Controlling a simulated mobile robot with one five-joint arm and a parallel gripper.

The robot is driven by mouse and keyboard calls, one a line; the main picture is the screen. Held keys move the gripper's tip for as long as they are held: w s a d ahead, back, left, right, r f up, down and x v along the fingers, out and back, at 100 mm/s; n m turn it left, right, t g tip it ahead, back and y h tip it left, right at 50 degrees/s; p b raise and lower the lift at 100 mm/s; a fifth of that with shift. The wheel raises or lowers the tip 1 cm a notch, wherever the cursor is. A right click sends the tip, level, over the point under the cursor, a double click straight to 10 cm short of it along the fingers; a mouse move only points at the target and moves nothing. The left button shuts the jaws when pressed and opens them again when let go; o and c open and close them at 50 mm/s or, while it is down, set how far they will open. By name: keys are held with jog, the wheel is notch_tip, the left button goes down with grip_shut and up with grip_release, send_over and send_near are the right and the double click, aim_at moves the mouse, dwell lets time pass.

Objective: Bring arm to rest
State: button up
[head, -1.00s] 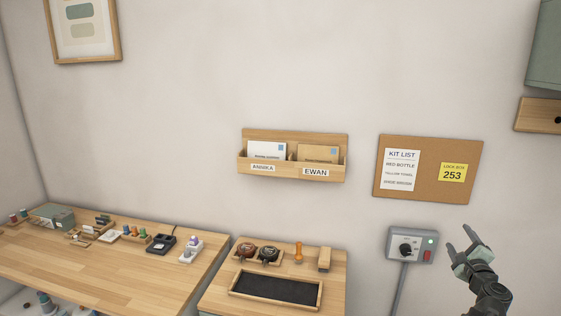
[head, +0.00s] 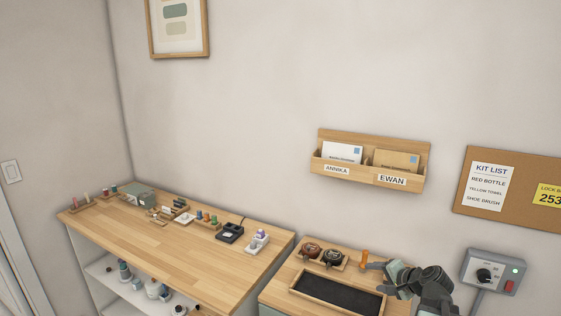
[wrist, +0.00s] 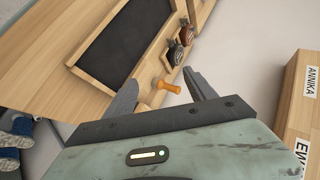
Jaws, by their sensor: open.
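My gripper (head: 378,268) is above the right end of the small wooden table (head: 268,290) in the head view, in front of the wall. Its two fingers (wrist: 160,92) are spread apart in the wrist view, with nothing held between them. An orange-handled tool (wrist: 168,86) shows beyond the gap between the fingers; in the head view this orange tool (head: 364,257) stands just left of the gripper. The gripper and arm hide the right part of the small table.
A black-lined tray (head: 338,292) and two dark round-topped items (head: 322,255) are on the small table. A letter rack (head: 368,170) and cork board (head: 505,208) hang on the wall. A control box (head: 493,272) is right of my arm. A long bench (head: 165,240) stands left.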

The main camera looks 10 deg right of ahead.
jog(key=s+a+f+n+g+h, duration=0.1)
jog(key=s+a+f+n+g, duration=0.25)
jog(key=a, duration=0.55)
jog(key=s+a+f+n+g+h+b, duration=0.1)
jog(key=s+a+f+n+g, duration=0.25)
jog(key=a, duration=0.55)
jog(key=s+a+f+n+g+h, duration=0.1)
jog(key=a+f+n+g, duration=0.3)
jog(key=a, duration=0.5)
notch_tip(320, 180, down, 8)
jog(key=s+d+n+b, duration=0.1)
jog(key=s+b, duration=0.1)
jog(key=b, duration=0.7)
jog(key=shift+d+f+t, duration=0.15)
jog(key=shift+f+t, duration=0.1)
jog(key=shift+t, duration=0.15)
jog(key=shift+s, duration=0.1)
